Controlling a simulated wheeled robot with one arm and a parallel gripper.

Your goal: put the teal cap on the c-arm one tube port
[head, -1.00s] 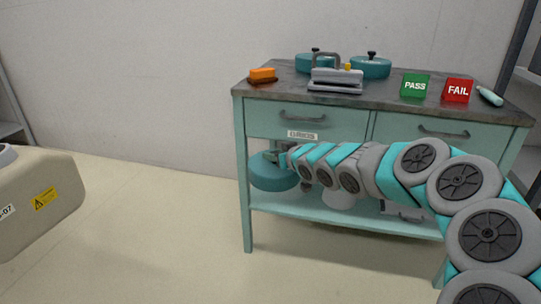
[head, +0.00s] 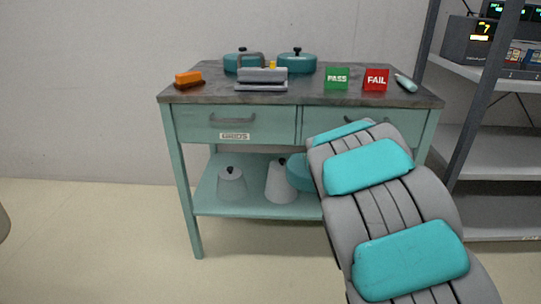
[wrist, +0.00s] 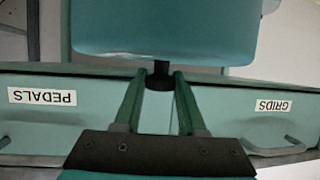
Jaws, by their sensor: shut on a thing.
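The teal cap (wrist: 163,30) fills the top middle of the wrist view, with a short black knob below it. My gripper (wrist: 163,80) is shut on this knob, one finger on each side. In the head view a teal round shape (head: 300,173), partly behind my arm, looks like the same cap in front of the cart. My gripper is hidden behind my arm there. I cannot make out the c-arm one tube port in either view.
A teal cart (head: 188,190) carries two more teal lidded items, a grey device, an orange block, PASS and FAIL signs (head: 376,80) on top. Pale knobbed covers (head: 231,185) stand on its lower shelf. Grey shelving (head: 480,140) is at right.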

